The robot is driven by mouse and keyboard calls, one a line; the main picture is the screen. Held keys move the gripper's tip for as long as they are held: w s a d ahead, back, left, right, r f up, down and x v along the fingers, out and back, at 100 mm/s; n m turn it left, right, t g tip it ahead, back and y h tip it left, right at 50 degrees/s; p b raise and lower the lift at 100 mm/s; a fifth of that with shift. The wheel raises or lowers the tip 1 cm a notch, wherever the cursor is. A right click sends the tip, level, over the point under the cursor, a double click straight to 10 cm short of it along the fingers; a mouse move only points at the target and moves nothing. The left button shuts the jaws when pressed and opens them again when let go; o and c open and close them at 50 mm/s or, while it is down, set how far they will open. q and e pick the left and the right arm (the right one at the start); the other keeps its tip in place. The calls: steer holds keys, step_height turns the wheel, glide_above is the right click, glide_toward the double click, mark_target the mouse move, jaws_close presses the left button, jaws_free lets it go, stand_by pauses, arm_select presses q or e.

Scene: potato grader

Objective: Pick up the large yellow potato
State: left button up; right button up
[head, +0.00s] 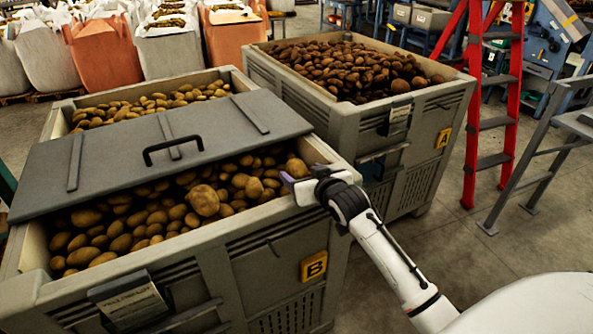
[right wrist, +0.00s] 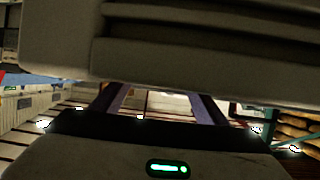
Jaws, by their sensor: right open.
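A large yellow-brown potato (head: 204,200) lies on top of the heap in the front crate B (head: 180,245), just past the front edge of the grey lid. It stands out by its size; another fairly big potato (head: 297,168) lies near the crate's right corner. My right gripper (head: 287,183) is at crate B's right end, by the rim, to the right of the large potato and apart from it. Its fingers are open and empty. In the right wrist view the fingers (right wrist: 158,100) show spread, with a pale crate-like wall across the top. My left gripper is not in view.
The grey lid (head: 110,170) with a black handle (head: 172,149) covers the middle of crate B. Crate A (head: 420,110), full of darker potatoes, stands behind right. A red ladder (head: 490,125) and a grey metal frame (head: 530,180) stand at right. The floor between is clear.

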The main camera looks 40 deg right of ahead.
mark_target(299, 168)
steer(key=shift+d+x, duration=0.15)
steer(key=shift+x, duration=0.95)
steer(key=shift+d+x, duration=0.15)
steer(key=shift+x, duration=0.9)
steer(key=shift+r, duration=0.1)
steer(key=c, duration=1.2)
